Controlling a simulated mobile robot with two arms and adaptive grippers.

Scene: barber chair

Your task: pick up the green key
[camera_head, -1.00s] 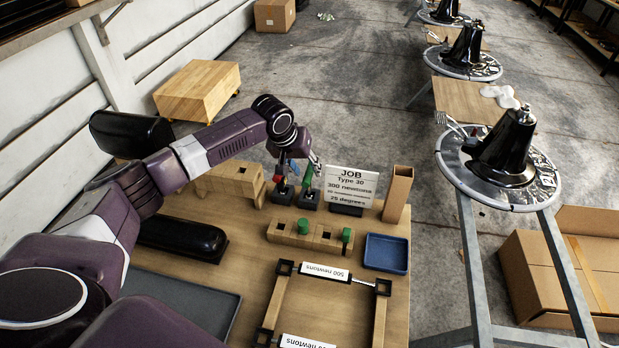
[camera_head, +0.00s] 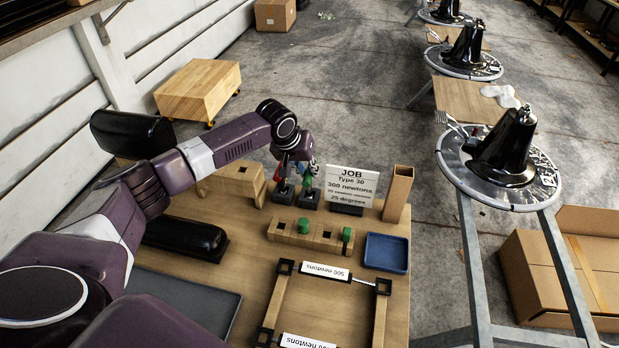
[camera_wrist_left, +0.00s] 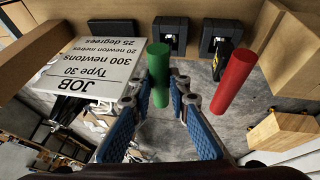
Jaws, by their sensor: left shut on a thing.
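The green key (camera_wrist_left: 159,72) shows as a green cylinder between my left fingertips in the left wrist view. In the head view only a little green (camera_head: 307,182) shows below my left gripper (camera_head: 304,172), above a dark socket block by the JOB sign. My left gripper (camera_wrist_left: 162,98) is shut on the green key, with the blue-padded fingers on either side of it. Whether the key's lower end is still in its socket is hidden. My right gripper is not in view.
A red key (camera_wrist_left: 234,82) stands close beside the green one. The JOB sign (camera_head: 351,186) is just right of my gripper. A wooden block with green pegs (camera_head: 320,238), a blue tray (camera_head: 386,252) and a wooden frame (camera_head: 379,310) lie nearer on the bench.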

